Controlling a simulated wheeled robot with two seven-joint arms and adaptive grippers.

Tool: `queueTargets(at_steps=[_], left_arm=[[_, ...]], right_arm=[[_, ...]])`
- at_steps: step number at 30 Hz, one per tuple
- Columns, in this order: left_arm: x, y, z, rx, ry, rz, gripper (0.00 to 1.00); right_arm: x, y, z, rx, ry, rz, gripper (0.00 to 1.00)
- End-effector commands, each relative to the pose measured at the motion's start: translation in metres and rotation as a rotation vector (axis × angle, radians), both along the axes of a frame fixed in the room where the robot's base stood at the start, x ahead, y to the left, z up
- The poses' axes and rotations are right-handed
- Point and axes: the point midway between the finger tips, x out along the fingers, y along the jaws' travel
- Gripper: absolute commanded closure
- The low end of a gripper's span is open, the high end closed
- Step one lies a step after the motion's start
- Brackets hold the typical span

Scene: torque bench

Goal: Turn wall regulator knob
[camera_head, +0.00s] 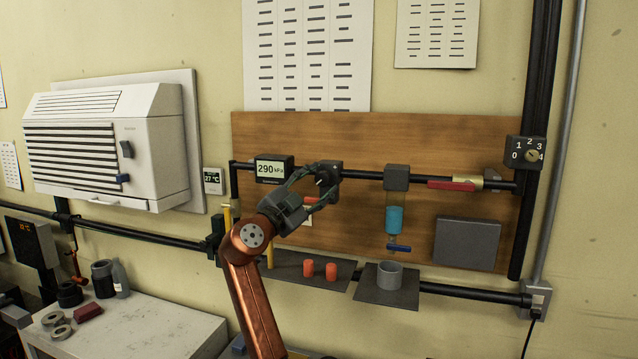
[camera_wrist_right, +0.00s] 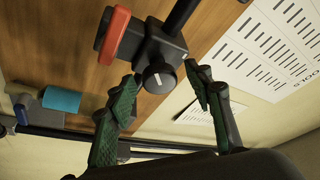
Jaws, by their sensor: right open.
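The wall regulator (camera_head: 331,180) is a dark block on the black pipe across the wooden panel, partly hidden by my right gripper in the head view. Its round black knob (camera_wrist_right: 158,78) has a white mark and faces the right wrist camera. My right gripper (camera_head: 322,184) is open at the regulator. In the right wrist view its green-padded fingers (camera_wrist_right: 163,92) stand on either side of the knob with gaps; I cannot tell how deep the knob sits between them. A gauge (camera_head: 273,169) left of the regulator reads 290 kPa. My left gripper is not in view.
Right along the pipe are a filter bowl with blue liquid (camera_head: 395,220) and a red-handled valve (camera_head: 452,184). Below stand a shelf with orange cylinders (camera_head: 309,268) and a grey cup (camera_head: 389,275). A white wall unit (camera_head: 105,145) and a cluttered bench (camera_head: 150,330) are left.

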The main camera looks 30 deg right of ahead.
Motion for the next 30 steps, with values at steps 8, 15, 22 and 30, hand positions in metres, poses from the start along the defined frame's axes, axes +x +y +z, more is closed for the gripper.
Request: queueTargets(at_steps=[8,15,22,30], left_arm=[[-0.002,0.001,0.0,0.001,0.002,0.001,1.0],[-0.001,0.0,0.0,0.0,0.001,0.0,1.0],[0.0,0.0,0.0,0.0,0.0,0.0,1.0],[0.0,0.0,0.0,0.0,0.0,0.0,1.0]], right_arm=[[-0.002,0.005,-0.002,0.001,0.0,0.001,0.53],[-0.017,0.042,-0.013,0.0,0.001,0.003,0.53],[-0.035,0.082,-0.025,0.0,0.001,0.003,0.53],[-0.046,0.105,-0.032,0.0,0.001,0.0,0.53]])
